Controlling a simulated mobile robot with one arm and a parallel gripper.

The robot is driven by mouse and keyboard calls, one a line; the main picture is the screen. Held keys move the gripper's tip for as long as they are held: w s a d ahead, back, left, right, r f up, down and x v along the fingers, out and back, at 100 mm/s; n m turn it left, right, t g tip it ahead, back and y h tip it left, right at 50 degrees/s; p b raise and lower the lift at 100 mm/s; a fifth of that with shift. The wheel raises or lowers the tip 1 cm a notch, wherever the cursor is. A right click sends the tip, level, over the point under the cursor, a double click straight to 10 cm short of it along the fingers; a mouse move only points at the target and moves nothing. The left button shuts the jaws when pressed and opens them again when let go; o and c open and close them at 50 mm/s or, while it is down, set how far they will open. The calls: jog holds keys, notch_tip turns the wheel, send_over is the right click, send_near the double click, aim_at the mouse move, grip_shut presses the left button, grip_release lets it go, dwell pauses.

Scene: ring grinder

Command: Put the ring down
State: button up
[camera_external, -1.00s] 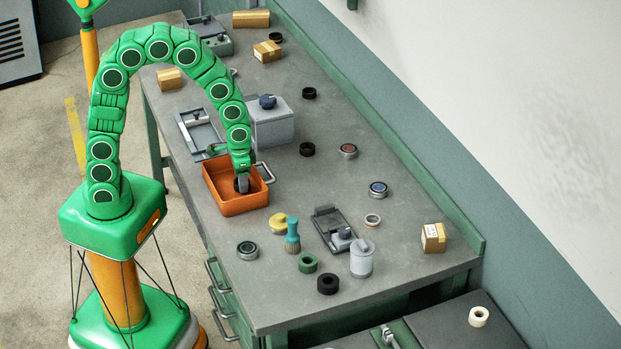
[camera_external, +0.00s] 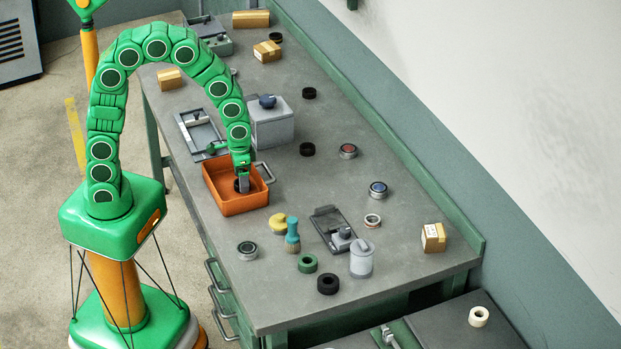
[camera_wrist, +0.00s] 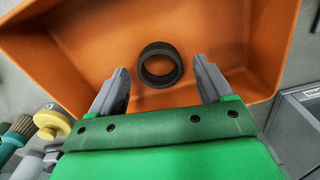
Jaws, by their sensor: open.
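A dark ring (camera_wrist: 160,65) lies on the floor of the orange tray (camera_wrist: 75,30) in the wrist view. My gripper (camera_wrist: 165,80) is open, with one grey finger on each side of the ring and a visible gap to it. Nothing is held between the fingers. In the external view my gripper (camera_external: 242,186) reaches down into the orange tray (camera_external: 240,206), and the ring is mostly hidden behind the fingers there.
A grey box with a dark knob (camera_external: 271,125) stands close behind the tray. A yellow knob (camera_external: 279,223), a teal brush (camera_external: 292,238) and a green ring (camera_external: 307,263) stand in front. Several black rings, including one at the front (camera_external: 328,284), lie on the bench.

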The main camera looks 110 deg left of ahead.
notch_tip(320, 180, up, 11)
dwell(0.5)
jog(key=shift+d+r, duration=0.1)
jog(key=shift+r, duration=0.05)
jog(key=s+d+r+m, duration=0.2)
jog(key=s+d, duration=0.2)
jog(key=d, duration=0.3)
jog(key=s+d+r+m, duration=0.2)
jog(key=s+d, duration=0.2)
jog(key=d, duration=0.3)
jog(key=s+d+r+m+g, duration=0.1)
jog(key=s+d+m, duration=0.2)
jog(key=s+d, duration=0.5)
jog(key=s, duration=0.4)
jog(key=shift+s+d+r+g, duration=0.15)
jog(key=shift+s+d+g, duration=0.1)
jog(key=shift+g, duration=0.15)
